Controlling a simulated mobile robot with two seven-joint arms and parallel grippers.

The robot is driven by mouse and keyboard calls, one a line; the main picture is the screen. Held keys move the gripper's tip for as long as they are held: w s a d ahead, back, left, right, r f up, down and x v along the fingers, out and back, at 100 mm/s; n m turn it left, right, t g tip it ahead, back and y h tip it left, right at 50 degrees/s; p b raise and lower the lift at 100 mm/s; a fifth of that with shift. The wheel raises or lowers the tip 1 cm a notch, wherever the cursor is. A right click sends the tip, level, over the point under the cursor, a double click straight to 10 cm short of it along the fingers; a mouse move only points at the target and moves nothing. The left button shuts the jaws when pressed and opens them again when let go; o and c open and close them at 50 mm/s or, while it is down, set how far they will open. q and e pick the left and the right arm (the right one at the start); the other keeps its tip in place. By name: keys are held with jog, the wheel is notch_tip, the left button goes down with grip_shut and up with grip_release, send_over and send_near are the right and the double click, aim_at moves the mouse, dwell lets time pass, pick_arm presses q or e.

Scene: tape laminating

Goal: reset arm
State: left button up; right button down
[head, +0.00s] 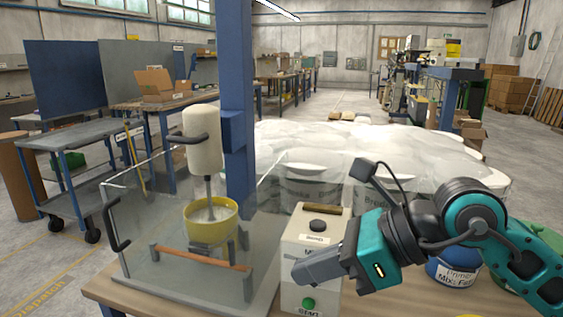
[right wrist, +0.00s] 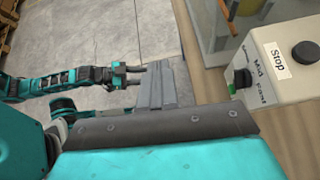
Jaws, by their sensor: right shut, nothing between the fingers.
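My right gripper (head: 297,273) is shut and empty, reaching in from the right in front of the control box (head: 312,262). In the right wrist view its closed fingers (right wrist: 158,86) point over the table edge and floor. The box has a black button (head: 318,226) on top and a green start button (head: 309,303). In the right wrist view, the box's Stop button (right wrist: 305,53) shows at the right. My left gripper (right wrist: 136,76) shows in the right wrist view, its two fingers apart with nothing between them; it is outside the head view.
A mixer with a yellow bowl (head: 207,229) stands inside a clear guard left of the box. A blue post (head: 238,95) rises behind it. A blue primer bucket (head: 447,274) stands under my right arm.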

jog(key=s+a+r+m+y+p, duration=0.25)
jog(key=r+m+y, duration=0.25)
jog(key=m+y, duration=0.4)
jog(key=w+d+f+m+t+h+p, duration=0.25)
jog(key=d+f+m+t+h, duration=0.4)
jog(key=m, duration=0.75)
jog(key=w+d+f+m+t+h+p, duration=0.3)
jog(key=f+m+t+h, duration=0.5)
jog(key=m, duration=0.7)
pick_arm(q)
notch_tip(320, 180, up, 5)
jog(key=s+a+y, duration=0.1)
jog(key=a, duration=0.1)
jog(key=shift+s+a+r, duration=0.15)
jog(key=shift+s+a, duration=0.1)
jog(key=shift+s, duration=0.15)
pick_arm(e)
jog(key=s+d+f+m+g+h, duration=0.1)
jog(key=s+d+f+m+g, duration=0.2)
jog(key=s+f, duration=0.3)
jog(key=s+d+f+m+g+h, duration=0.2)
jog(key=s+f+m, duration=0.4)
jog(key=f, duration=0.5)
jog(key=shift+s+d+g, duration=0.4)
jog(key=shift+d+g, duration=0.35)
jog(key=shift+d, duration=0.1)
pick_arm(q)
jog(key=shift+d, duration=0.1)
